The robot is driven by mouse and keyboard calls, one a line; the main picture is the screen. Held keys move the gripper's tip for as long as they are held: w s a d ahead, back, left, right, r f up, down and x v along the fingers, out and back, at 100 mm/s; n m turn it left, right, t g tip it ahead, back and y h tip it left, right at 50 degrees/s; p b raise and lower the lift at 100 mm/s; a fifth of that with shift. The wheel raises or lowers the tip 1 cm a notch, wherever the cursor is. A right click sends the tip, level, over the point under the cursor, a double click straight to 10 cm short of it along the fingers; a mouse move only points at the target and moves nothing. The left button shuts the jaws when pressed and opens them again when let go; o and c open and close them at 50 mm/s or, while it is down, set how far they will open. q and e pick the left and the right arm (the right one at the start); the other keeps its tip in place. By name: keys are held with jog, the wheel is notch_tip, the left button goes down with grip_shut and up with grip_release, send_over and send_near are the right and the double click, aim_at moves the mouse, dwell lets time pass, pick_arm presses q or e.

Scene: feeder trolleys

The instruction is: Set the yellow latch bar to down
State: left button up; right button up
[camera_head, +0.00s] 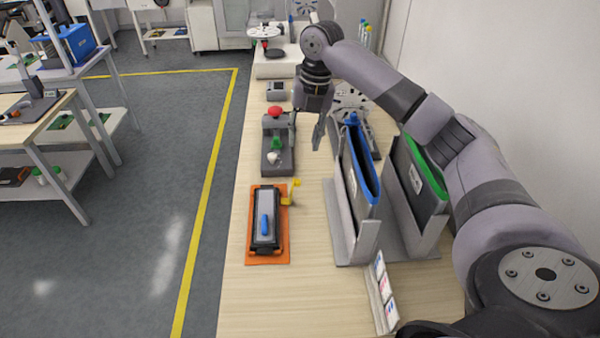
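The yellow latch bar (291,193) is a small yellow piece at the right edge of an orange base (255,257). It appears to stick up and is too small for its exact angle to be read. On the orange base lies a dark fixture with a grey top (265,213) and a blue handle (264,226). My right gripper (307,128) hangs fingers down beyond the latch bar, beside the red-button station, apart from the bar. Its fingers look spread with nothing between them. My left gripper is out of view.
A grey station with a red button (275,111) stands behind the orange base. Upright holders with a blue-edged bin (361,180) and a green-edged bin (420,175) stand to the right. A small card rack (382,290) is in front. The near-left tabletop (285,300) is clear.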

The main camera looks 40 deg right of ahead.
send_near(298, 180)
jog(key=f, duration=0.1)
jog(key=f+p, duration=0.1)
jog(key=f, duration=0.2)
jog(key=shift+a+f+p, duration=0.1)
jog(key=shift+a+p, duration=0.2)
jog(key=f, duration=0.3)
jog(key=shift+w+a+f+p, duration=0.2)
jog(key=shift+w+a+p, duration=0.05)
jog(key=shift+p, duration=0.05)
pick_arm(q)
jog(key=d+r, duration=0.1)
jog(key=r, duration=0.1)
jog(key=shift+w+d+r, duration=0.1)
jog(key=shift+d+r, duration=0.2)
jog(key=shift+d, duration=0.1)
pick_arm(e)
jog(key=shift+f, duration=0.4)
grip_shut()
